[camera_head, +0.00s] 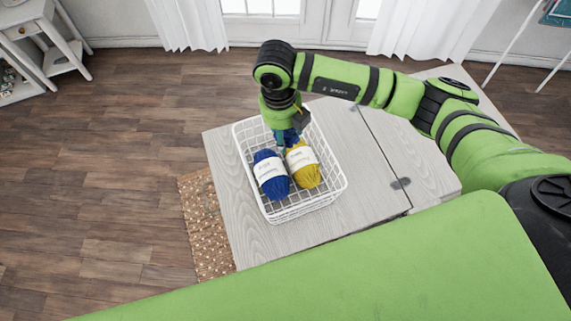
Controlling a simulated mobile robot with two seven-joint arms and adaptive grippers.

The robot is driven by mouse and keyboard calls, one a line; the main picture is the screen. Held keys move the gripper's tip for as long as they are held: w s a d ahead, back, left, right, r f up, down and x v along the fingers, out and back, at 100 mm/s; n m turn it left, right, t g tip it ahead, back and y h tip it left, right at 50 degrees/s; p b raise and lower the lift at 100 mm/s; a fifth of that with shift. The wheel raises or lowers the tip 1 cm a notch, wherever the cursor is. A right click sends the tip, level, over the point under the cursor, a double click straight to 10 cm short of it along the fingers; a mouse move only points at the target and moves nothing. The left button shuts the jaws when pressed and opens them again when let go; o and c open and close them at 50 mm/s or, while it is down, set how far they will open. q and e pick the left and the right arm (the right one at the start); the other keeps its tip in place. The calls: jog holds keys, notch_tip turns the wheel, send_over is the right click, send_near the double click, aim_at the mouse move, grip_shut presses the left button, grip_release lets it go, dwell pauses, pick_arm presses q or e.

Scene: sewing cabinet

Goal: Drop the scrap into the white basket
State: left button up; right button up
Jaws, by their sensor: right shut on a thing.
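The white basket (331,190) is a wire basket standing on the light wooden cabinet top. A blue yarn ball (271,178) and a yellow yarn ball (304,168) lie in it, side by side, each with a white label band. My right gripper (286,143) points down over the back part of the basket, just behind the yarn balls. It is shut on a small dark blue-teal piece, which looks like the scrap (287,137). The piece is small and partly hidden by the gripper; I cannot tell whether it touches the basket or the yarn. My left gripper is not in view.
The wooden cabinet top (375,205) has a hinged seam to the right of the basket and is otherwise bare there. A woven rug (205,225) lies on the floor at its left. A white side table (45,45) stands far left.

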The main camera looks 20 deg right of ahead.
notch_tip(320, 180, down, 4)
jog(key=shift+w+r+b, duration=0.1)
jog(key=shift+r+b, duration=0.05)
jog(key=shift+b, duration=0.75)
jog(key=shift+f, duration=0.45)
jog(key=o, duration=0.7)
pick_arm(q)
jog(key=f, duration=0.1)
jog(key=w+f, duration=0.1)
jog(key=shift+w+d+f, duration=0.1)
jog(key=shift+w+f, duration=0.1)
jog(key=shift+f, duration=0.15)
pick_arm(e)
jog(key=shift+o, duration=0.2)
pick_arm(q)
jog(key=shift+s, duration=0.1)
